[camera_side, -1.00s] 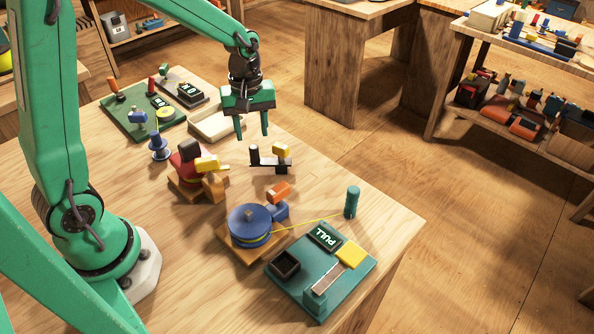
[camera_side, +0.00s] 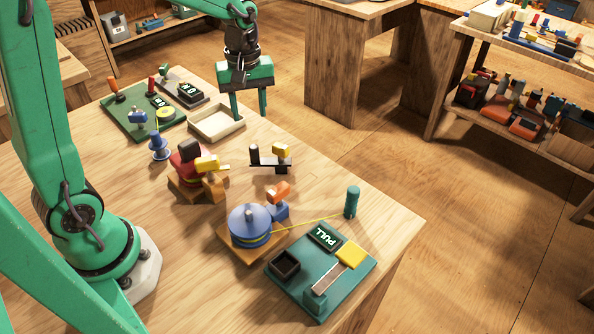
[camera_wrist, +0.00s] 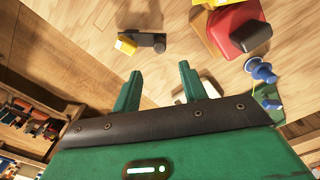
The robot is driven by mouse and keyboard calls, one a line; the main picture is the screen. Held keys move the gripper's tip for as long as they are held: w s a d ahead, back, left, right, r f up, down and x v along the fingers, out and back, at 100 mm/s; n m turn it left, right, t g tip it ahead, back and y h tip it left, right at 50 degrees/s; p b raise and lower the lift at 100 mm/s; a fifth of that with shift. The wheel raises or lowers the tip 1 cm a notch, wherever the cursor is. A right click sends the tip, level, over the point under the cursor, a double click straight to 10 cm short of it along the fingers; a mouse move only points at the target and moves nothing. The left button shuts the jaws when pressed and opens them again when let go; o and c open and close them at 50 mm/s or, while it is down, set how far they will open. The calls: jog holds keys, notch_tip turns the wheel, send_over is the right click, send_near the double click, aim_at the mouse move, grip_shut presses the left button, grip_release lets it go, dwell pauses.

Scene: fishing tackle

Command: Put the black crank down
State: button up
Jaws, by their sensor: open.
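The black crank (camera_side: 267,161), a dark bar with a black post at one end and a yellow knob at the other, rests on the wooden table. It also shows in the wrist view (camera_wrist: 147,41), beyond my fingertips. My gripper (camera_side: 249,114) is open and empty. In the side view it hangs above and behind the crank, clear of it, to the right of the cream tray. Both fingers show apart in the wrist view (camera_wrist: 160,75).
A red reel (camera_side: 186,164) with a yellow handle stands left of the crank. A blue spool (camera_side: 248,226) with yellow line stands in front, joined to a teal post (camera_side: 351,202) by the "PULL" board (camera_side: 340,282). The cream tray (camera_side: 222,131) looks empty.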

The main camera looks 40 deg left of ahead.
jog(key=shift+s+r, duration=0.1)
jog(key=s+d+r+m+t, duration=0.1)
jog(key=s+r+m+t, duration=0.1)
jog(key=s+r+m, duration=0.2)
jog(key=s+d+r+m+t, duration=0.1)
jog(key=s+r+m+t, duration=0.2)
jog(key=s+m, duration=0.5)
jog(key=shift+s+d+r+t, duration=0.3)
jog(key=shift+s+r, duration=0.35)
jog(key=shift+s, duration=1.3)
